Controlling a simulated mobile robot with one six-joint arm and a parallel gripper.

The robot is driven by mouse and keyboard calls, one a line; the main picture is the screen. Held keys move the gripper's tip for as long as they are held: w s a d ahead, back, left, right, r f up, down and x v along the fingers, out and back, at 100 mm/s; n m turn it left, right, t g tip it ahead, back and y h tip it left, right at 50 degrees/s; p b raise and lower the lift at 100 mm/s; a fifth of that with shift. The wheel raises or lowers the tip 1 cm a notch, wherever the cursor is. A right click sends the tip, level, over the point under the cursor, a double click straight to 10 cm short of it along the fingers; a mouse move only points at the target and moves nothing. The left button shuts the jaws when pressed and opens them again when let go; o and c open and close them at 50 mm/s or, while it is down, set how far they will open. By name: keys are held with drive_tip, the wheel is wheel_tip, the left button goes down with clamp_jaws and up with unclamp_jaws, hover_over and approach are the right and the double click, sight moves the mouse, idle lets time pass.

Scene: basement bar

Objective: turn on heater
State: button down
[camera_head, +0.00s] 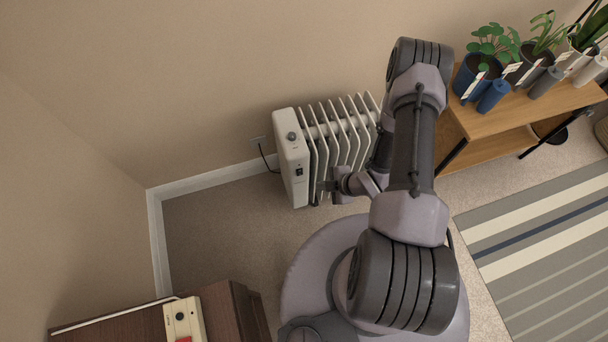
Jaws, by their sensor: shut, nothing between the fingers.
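A white finned radiator heater (292,160) stands on the carpet against the back wall, left of the middle. Its end panel faces left and forward, with a round grey knob (291,136) near the top and a small dark switch (299,172) lower down. My gripper (322,186) is shut and empty, low in front of the heater's fins, just right of the end panel. I cannot tell whether it touches the heater. My arm hides the heater's right end. Whether the switch is on or off is too small to tell.
A wooden shelf (476,121) with potted plants stands at the right. A striped rug (540,240) lies in front of it. A dark brown cabinet (236,318) stands at the lower left. A black cord runs from the heater to a wall outlet (258,140). The carpet left of the heater is clear.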

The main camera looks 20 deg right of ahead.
sight(300, 172)
drive_tip(key=w+a+f+b, duration=0.3)
drive_tip(key=w+f+b, duration=0.3)
drive_tip(key=w+f, duration=0.2)
drive_tip(key=shift+w+a+f+b, duration=0.2)
drive_tip(key=shift+a+f+b, duration=0.1)
idle(0.3)
